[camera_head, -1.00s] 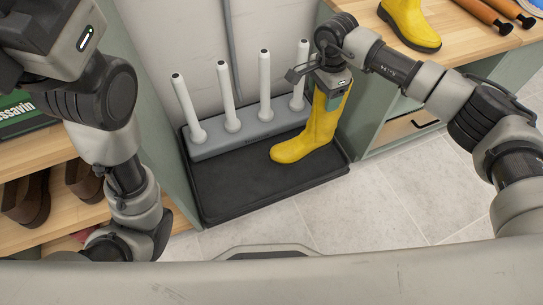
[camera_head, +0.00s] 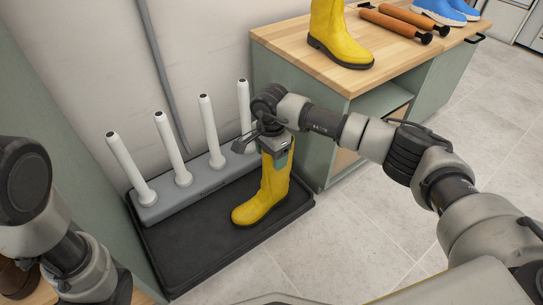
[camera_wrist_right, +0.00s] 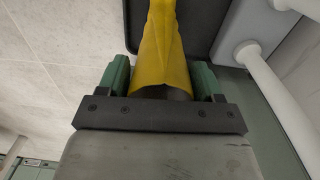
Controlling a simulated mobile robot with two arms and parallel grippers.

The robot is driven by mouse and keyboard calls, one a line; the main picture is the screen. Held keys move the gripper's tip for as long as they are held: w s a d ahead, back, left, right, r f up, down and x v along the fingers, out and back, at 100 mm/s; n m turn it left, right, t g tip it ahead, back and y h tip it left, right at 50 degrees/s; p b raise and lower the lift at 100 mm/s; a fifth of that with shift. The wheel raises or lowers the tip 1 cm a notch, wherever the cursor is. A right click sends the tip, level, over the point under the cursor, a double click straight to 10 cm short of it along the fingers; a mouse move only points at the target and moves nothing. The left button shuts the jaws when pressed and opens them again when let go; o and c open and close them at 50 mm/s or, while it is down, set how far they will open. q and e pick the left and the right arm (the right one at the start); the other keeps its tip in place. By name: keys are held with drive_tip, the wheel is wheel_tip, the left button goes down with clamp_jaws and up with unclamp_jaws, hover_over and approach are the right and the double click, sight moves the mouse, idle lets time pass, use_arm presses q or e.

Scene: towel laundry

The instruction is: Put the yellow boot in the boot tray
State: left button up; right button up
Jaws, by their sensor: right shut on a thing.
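A yellow boot (camera_head: 262,196) is upright at the right end of the black boot tray (camera_head: 190,245), its toe pointing left toward the front. My right gripper (camera_head: 277,158) is shut on the top of its shaft. In the right wrist view the boot shaft (camera_wrist_right: 165,55) lies between the two green fingers (camera_wrist_right: 160,80). Whether the sole touches the tray is hard to tell. A second yellow boot (camera_head: 340,35) stands on the wooden bench top. My left arm shows at the left edge, but its gripper is out of view.
A grey rack with several white upright pegs (camera_head: 168,140) runs along the tray's back, close to my right gripper. A green cabinet (camera_head: 290,100) stands right of the tray. Rolling-pin-like brown rods (camera_head: 395,25) and blue shoes (camera_head: 440,12) lie on its top. The tray's left part is clear.

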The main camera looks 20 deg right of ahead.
drive_tip(key=shift+f, duration=0.1)
drive_tip(key=o, duration=1.5)
